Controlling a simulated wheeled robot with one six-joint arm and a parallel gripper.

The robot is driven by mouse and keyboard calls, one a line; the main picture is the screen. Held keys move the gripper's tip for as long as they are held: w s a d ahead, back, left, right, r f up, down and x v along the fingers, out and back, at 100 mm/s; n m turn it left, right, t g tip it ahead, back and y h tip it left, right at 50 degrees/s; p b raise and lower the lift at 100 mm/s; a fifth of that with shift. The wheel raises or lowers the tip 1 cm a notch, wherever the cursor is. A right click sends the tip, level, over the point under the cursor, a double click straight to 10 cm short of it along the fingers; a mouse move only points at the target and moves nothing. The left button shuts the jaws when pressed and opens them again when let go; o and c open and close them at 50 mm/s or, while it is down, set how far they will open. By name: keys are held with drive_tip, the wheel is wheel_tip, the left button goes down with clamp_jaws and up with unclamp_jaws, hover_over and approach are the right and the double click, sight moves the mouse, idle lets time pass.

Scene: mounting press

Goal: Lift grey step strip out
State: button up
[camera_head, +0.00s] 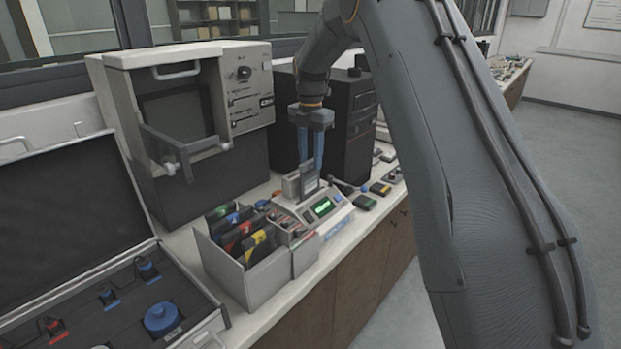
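My gripper (310,168) points straight down over a pale benchtop device with a green display (322,207). Its two blue fingers are apart. A grey upright piece that looks like the grey step strip (308,180) stands at the device's back, between or just behind the fingertips. Whether the fingers touch it is too small to tell. Its lower end is hidden in or behind the device.
A grey box (252,285) of coloured folders stands left of the device. An open black case (110,305) lies at front left. A large beige press (185,110) and a black cabinet (350,120) stand behind. Small coloured items (380,189) lie to the right.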

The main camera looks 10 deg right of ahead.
clamp_jaws()
drive_tip(key=shift+r, duration=0.1)
idle(0.3)
wheel_tip(320, 180, up, 10)
drive_tip(key=b, duration=0.3)
